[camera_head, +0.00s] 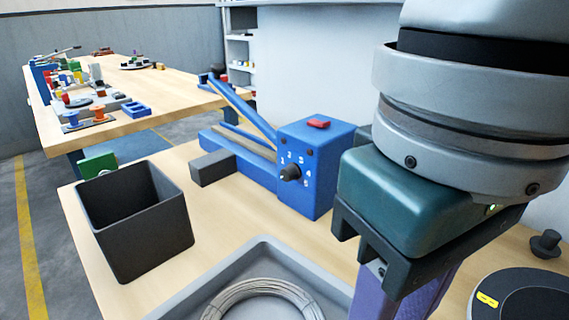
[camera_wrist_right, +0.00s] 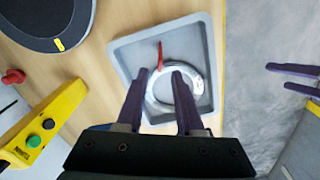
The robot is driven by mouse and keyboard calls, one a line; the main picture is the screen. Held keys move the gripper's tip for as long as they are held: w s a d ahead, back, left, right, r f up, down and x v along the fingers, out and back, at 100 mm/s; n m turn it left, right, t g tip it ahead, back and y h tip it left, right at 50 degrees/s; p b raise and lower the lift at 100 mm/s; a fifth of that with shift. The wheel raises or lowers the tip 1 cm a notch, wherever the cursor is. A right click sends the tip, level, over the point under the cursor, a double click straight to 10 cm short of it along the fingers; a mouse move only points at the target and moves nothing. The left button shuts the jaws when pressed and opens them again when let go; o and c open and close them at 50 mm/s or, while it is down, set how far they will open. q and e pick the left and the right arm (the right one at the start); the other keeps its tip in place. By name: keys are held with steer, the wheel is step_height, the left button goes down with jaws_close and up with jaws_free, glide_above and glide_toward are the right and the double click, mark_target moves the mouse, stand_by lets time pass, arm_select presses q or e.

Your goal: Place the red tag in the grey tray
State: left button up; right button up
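The grey tray (camera_wrist_right: 128,58) lies on the table with a silvery coil (camera_wrist_right: 203,89) in it; tray (camera_head: 262,246) and coil (camera_head: 240,291) are cut off at the bottom of the head view. In the right wrist view the red tag (camera_wrist_right: 160,57) is inside the tray, at the coil's edge; I cannot tell whether it touches the coil. My right gripper (camera_wrist_right: 160,72) is open above the tray, its purple fingers apart on either side of the tag's line. In the head view its fingers (camera_head: 398,298) run out of frame. My left gripper (camera_wrist_right: 277,76) shows open at the right edge, beyond the tray.
A dark open bin (camera_head: 145,240) and a blue dial box (camera_head: 318,160) stand behind the tray. A dark round disk (camera_head: 525,302) is at the right. A yellow button box (camera_wrist_right: 38,128) is left in the wrist view. Bare table lies between bin and tray.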

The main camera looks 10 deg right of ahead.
step_height(320, 180, up, 6)
steer(key=shift+p, duration=0.45)
